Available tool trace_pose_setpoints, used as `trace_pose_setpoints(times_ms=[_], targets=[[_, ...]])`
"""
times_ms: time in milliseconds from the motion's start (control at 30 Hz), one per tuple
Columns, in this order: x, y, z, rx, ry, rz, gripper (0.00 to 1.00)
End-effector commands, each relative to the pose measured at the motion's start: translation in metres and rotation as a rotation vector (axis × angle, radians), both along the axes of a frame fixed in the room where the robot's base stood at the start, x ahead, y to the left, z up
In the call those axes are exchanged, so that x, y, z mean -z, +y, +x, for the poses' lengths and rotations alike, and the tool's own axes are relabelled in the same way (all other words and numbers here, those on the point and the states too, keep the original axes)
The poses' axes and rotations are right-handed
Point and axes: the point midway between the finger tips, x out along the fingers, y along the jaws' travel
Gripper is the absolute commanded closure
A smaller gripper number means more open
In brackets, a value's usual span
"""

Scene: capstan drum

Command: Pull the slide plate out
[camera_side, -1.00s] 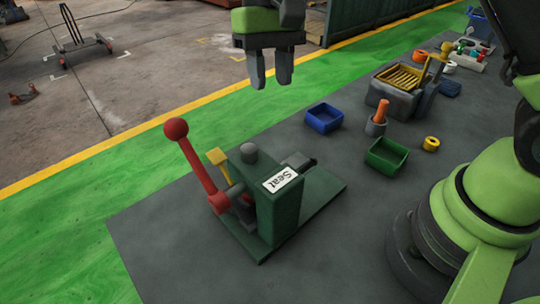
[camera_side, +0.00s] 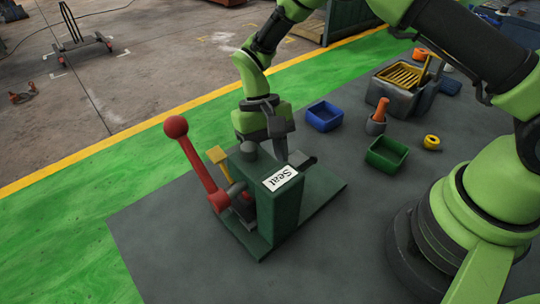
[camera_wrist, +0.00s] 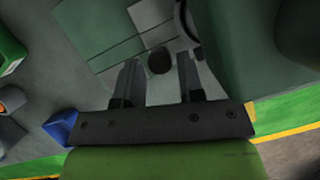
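The green capstan machine (camera_side: 278,212) stands on the grey mat with a white "Seat" label on top. A dark slide piece (camera_side: 300,160) juts from its far right side in the side view; I take it for the slide plate. In the wrist view a light grey plate (camera_wrist: 152,14) with a dark round knob (camera_wrist: 160,61) shows beyond my fingers. My gripper (camera_wrist: 158,66) is open, its two fingers apart on either side of the knob in the picture. I cannot tell the depth between them. In the side view my gripper (camera_side: 279,145) is low behind the machine, its fingertips partly hidden.
A red-balled lever (camera_side: 195,158) leans up at the machine's left, beside a yellow-topped handle (camera_side: 217,156). A blue bin (camera_side: 324,116) and a green bin (camera_side: 387,154) stand to the right. The front mat is clear.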

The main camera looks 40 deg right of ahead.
Motion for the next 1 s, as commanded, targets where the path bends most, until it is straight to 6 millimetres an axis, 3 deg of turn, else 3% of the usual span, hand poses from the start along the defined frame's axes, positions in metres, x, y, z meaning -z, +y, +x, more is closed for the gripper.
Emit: trace_pose_setpoints(times_ms=[333,367,500,667,767,1000], targets=[[0.006,0.001,-0.002,0.0,-0.001,0.001,0.65],[0.006,0.001,-0.002,0.0,-0.001,0.001,0.67],[0.006,0.001,-0.002,0.0,-0.001,0.001,0.99],[0.005,-0.001,-0.002,0.001,-0.001,0.0,1.0],[0.005,-0.013,-0.001,0.006,-0.001,-0.001,1.0],[0.006,-0.07,-0.001,0.009,-0.002,-0.001,1.0]])
